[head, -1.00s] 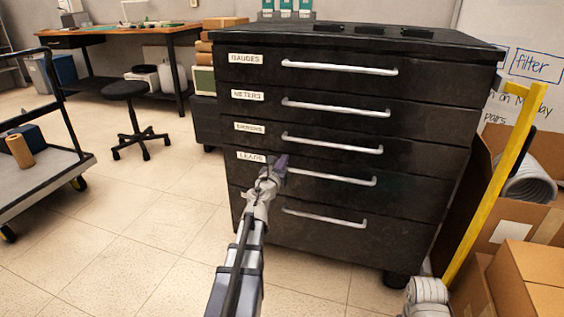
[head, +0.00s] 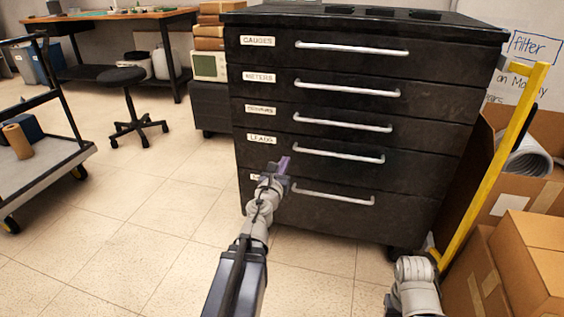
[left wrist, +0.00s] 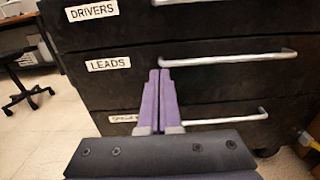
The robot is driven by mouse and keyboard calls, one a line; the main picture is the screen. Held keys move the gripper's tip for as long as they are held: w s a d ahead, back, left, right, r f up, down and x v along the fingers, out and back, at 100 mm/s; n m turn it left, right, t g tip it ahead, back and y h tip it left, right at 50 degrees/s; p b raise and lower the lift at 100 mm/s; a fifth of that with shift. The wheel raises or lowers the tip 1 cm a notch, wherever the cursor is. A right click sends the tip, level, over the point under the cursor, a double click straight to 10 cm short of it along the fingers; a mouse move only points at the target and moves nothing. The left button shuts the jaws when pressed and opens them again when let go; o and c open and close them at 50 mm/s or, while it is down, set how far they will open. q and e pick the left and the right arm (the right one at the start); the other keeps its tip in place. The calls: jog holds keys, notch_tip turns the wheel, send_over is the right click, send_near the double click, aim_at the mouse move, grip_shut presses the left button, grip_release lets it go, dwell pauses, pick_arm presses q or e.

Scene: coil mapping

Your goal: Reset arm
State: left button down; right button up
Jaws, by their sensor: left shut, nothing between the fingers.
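My left gripper (head: 284,166) is shut and empty, held in front of the black drawer cabinet (head: 350,70) near the left ends of the lower drawers. In the left wrist view its purple fingers (left wrist: 160,85) lie together, with the LEADS label (left wrist: 108,64) to their left. The LEADS drawer handle (head: 338,150) is to the right of the fingertips, apart from them. All the drawers look shut. A grey part of my right arm (head: 415,285) shows at the bottom right; its gripper is out of view.
Cardboard boxes (head: 535,260) and a yellow bar (head: 495,155) stand right of the cabinet. A cart (head: 45,170) and a black stool (head: 125,80) are at the left. The tiled floor (head: 130,225) left of my left arm is clear.

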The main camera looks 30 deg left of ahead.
pick_arm(q)
jog(key=s+d+f+n+g+p, duration=0.3)
jog(key=s+d+n+g+p, duration=0.15)
jog(key=d+n, duration=0.4)
jog(key=s+d+f+n+g+h+p, duration=0.1)
jog(key=s+d+f+n+g+p, duration=0.3)
jog(key=d+n, duration=0.45)
jog(key=s+d+f+n+g+p, duration=0.25)
jog(key=s+d+n+g, duration=0.35)
jog(key=n, duration=0.4)
jog(key=s+d+n+g+h+p, duration=0.2)
jog(key=s+d+g, duration=0.2)
jog(key=s+d, duration=0.35)
notch_tip(320, 180, up, 37)
jog(key=p, duration=3.6)
jog(key=shift+w+d+r+n+t+p, duration=0.15)
jog(key=shift+w+d+n+t+p, duration=0.1)
jog(key=shift+n+t+p, duration=0.1)
